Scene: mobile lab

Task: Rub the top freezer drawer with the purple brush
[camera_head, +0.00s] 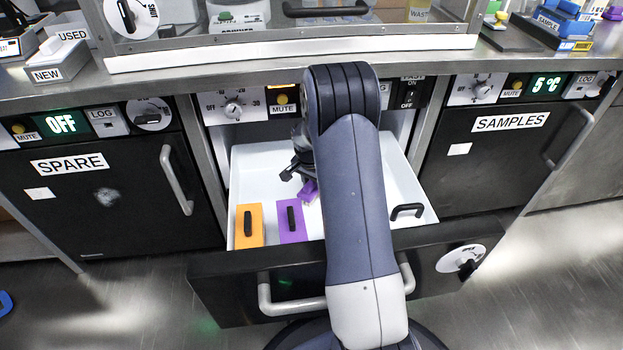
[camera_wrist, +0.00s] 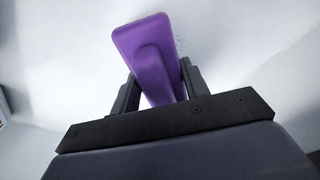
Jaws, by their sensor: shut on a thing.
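The top freezer drawer (camera_head: 266,158) is pulled open, its white inside showing in the head view. My gripper (camera_head: 299,172) is down inside the drawer, toward its back. It is shut on the purple brush (camera_head: 309,192), which shows just below the fingers. In the wrist view the purple brush (camera_wrist: 146,50) stands between both fingers of my gripper (camera_wrist: 155,88), with the white drawer surface (camera_wrist: 60,70) beyond it. Faint bluish marks (camera_wrist: 183,42) show on that surface beside the brush. I cannot tell whether the brush touches the surface. My arm hides part of the drawer.
An orange block (camera_head: 249,226) and a purple block (camera_head: 291,221), both with black handles, lie in the drawer's front left. A black handle (camera_head: 407,210) shows at the right. Closed SPARE (camera_head: 100,195) and SAMPLES (camera_head: 500,165) doors flank the drawer. A counter edge (camera_head: 180,80) runs above.

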